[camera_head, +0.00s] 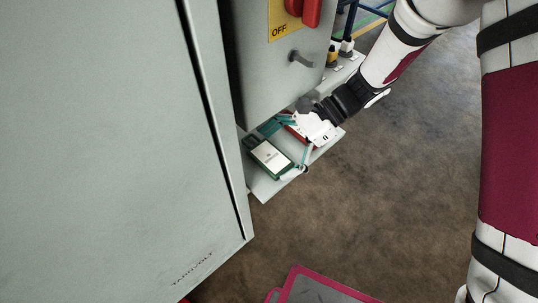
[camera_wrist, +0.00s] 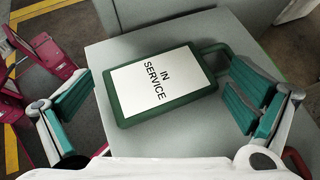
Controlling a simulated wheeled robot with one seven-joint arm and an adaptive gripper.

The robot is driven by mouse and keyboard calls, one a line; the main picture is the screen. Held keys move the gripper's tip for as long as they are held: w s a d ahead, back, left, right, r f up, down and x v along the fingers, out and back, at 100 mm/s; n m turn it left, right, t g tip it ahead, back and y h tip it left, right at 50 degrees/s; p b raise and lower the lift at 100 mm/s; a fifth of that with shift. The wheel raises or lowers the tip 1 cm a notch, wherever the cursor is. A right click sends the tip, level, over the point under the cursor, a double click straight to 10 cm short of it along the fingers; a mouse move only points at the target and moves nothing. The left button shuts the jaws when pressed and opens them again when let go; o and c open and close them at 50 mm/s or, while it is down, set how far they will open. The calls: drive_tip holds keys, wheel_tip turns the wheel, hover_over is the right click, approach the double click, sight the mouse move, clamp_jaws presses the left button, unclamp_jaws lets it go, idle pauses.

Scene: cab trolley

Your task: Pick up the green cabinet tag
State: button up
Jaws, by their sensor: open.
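The green cabinet tag (camera_head: 270,159) lies flat on a small grey shelf (camera_head: 262,189). It has a dark green frame, a white label and a loop handle. In the wrist view the tag (camera_wrist: 160,82) reads "IN SERVICE", with its handle towards the right. My gripper (camera_head: 287,146) is over the shelf, its teal-padded fingers spread wide and nothing between the pads. In the wrist view my gripper (camera_wrist: 164,95) has one finger left of the tag and one right, near the handle. I cannot tell its exact height above the tag.
A red item (camera_head: 294,132) lies on the shelf, partly hidden by my gripper. A grey cabinet with a red switch and a yellow "OFF" plate (camera_head: 281,19) rises behind the shelf. A large grey cabinet door (camera_head: 110,140) fills the left. Open floor (camera_head: 400,170) lies to the right.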

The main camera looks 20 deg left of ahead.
drive_tip(key=c, duration=0.9)
drive_tip(key=shift+r, duration=0.5)
drive_tip(key=shift+c, duration=1.1)
drive_tip(key=shift+d+r, duration=0.1)
drive_tip(key=shift+r, duration=0.2)
drive_tip(key=s+d, duration=1.1)
drive_tip(key=d, duration=0.3)
